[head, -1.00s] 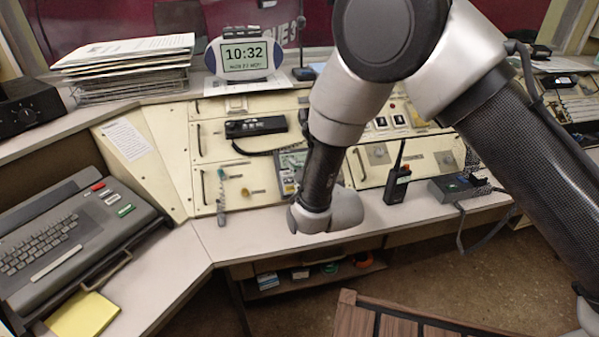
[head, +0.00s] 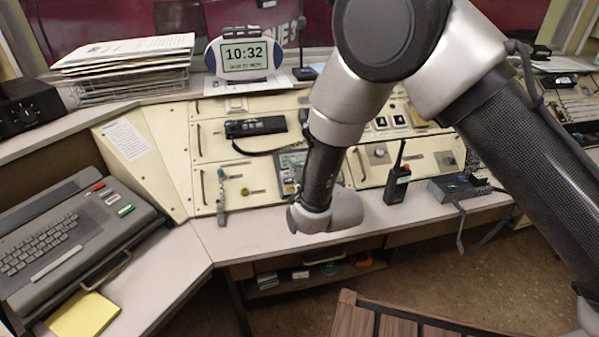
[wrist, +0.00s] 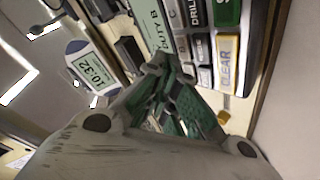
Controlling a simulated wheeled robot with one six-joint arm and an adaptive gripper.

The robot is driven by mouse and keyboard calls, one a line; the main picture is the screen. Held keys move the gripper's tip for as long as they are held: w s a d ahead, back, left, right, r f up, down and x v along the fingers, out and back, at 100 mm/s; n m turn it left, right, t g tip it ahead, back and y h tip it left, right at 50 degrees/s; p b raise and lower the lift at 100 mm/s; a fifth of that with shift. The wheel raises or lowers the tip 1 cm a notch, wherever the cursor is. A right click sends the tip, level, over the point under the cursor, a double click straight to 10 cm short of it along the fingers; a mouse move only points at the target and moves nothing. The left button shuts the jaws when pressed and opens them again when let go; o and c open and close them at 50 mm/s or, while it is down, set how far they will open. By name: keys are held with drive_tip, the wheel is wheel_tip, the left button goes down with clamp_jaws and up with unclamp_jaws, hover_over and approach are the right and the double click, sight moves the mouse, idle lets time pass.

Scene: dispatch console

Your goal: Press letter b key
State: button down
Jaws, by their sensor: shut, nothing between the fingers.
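The keypad panel (head: 287,172) is set in the sloping console, partly behind my wrist in the head view. In the wrist view its keys stand sideways: a C key (wrist: 173,17), a green key (wrist: 227,12), a DRILL key (wrist: 196,13) and a yellow-edged CLEAR key (wrist: 226,62). Its pale green display (wrist: 153,22) reads "DUTY B". My gripper (wrist: 160,62) is shut and empty, its tips over the panel beside the display and small keys. I cannot pick out the b key or tell whether the tips touch anything. My fingers are hidden in the head view.
A handset (head: 256,127) and a clock (head: 245,56) stand left of and behind the keypad. A radio (head: 397,180) stands to its right. A grey keyboard unit (head: 70,240) is at far left.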

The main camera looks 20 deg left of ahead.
drive_tip(key=shift+w+f, duration=0.1)
drive_tip(key=shift+w+a+f, duration=0.1)
drive_tip(key=shift+f, duration=0.15)
drive_tip(key=shift+w+f, duration=0.1)
drive_tip(key=shift+f, duration=0.1)
idle(0.6)
drive_tip(key=shift+s+r, duration=0.3)
drive_tip(key=shift+r, duration=0.3)
drive_tip(key=shift+s+d+r, duration=0.25)
drive_tip(key=shift+s+r, duration=0.15)
drive_tip(key=shift+r, duration=0.3)
drive_tip(key=shift+s+d+r, duration=0.3)
drive_tip(key=shift+s+r, duration=0.1)
drive_tip(key=shift+r, duration=0.3)
drive_tip(key=shift+s+d+r, duration=0.25)
drive_tip(key=shift+s+r, duration=0.15)
drive_tip(key=shift+r, duration=0.3)
wheel_tip(320, 180, up, 8)
